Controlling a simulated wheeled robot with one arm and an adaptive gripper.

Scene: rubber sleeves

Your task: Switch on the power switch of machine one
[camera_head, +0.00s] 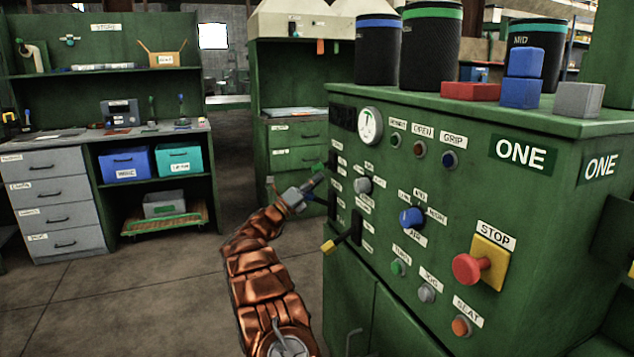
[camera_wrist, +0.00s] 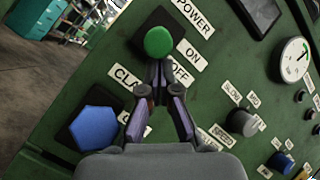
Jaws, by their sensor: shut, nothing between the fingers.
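Machine one is the green cabinet (camera_head: 470,150) with "ONE" signs, at the right of the head view. Its power switch (camera_wrist: 158,42) shows in the wrist view as a round green tip on a dark plate, beside labels POWER, ON and OFF. In the head view a small green tip (camera_head: 318,167) shows at the panel's left edge. My gripper (camera_head: 316,181) is at that edge; its shut, empty fingertips (camera_wrist: 158,68) lie just below the green tip in the wrist view. I cannot tell whether they touch it. The switch's shaft is hidden, so its position is unclear.
A blue hexagonal knob (camera_wrist: 95,127) sits beside my fingers, its label partly covered. A yellow-tipped lever (camera_head: 329,246) sticks out below my gripper. A red stop button (camera_head: 467,268) and blue selector (camera_head: 411,217) are farther right. Open floor (camera_head: 150,290) lies left of my arm.

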